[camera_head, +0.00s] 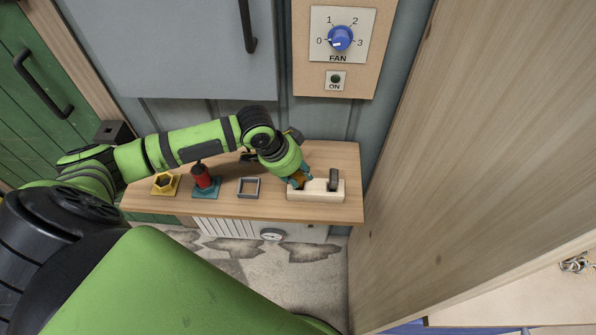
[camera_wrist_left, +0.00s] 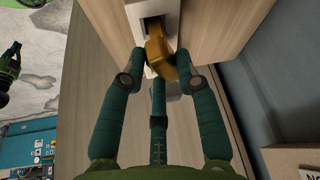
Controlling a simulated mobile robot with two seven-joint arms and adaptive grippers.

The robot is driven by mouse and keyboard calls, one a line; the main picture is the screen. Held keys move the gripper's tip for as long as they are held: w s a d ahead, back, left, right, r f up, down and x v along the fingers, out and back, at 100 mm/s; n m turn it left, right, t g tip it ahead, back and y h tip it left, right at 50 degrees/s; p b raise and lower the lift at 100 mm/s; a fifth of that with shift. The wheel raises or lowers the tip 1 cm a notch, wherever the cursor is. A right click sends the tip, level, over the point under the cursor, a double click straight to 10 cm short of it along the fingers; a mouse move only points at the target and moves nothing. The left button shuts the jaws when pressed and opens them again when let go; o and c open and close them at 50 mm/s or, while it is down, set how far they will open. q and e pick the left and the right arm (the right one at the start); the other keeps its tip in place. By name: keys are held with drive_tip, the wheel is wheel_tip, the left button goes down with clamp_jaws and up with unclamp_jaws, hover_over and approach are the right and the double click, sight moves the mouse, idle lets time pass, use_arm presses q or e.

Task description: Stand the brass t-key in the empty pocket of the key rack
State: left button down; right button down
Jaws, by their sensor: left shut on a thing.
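The cream key rack (camera_head: 316,196) sits near the right end of a wooden shelf. A dark key (camera_head: 333,177) stands upright in its right part. My left gripper (camera_head: 299,180) is over the rack's left part, shut on the brass t-key (camera_head: 297,183). In the left wrist view the brass t-key (camera_wrist_left: 157,48) is between the teal fingers of the left gripper (camera_wrist_left: 160,62), in front of the cream rack (camera_wrist_left: 138,14). The fingers hide much of the key in the head view. I cannot tell whether its lower end is inside a pocket. My right gripper is not in view.
On the wooden shelf (camera_head: 275,209) stand a yellow hexagonal holder (camera_head: 165,184), a red cylinder (camera_head: 204,178) on a blue base and a grey square frame (camera_head: 248,188). A tall wooden panel (camera_head: 480,140) closes the right side. A fan switch panel (camera_head: 341,35) is above.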

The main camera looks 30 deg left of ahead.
use_arm(q)
drive_tip(key=c, duration=0.9)
unclamp_jaws()
drive_tip(key=b+v, duration=0.1)
drive_tip(key=v, duration=1.1)
drive_tip(key=shift+r, duration=0.1)
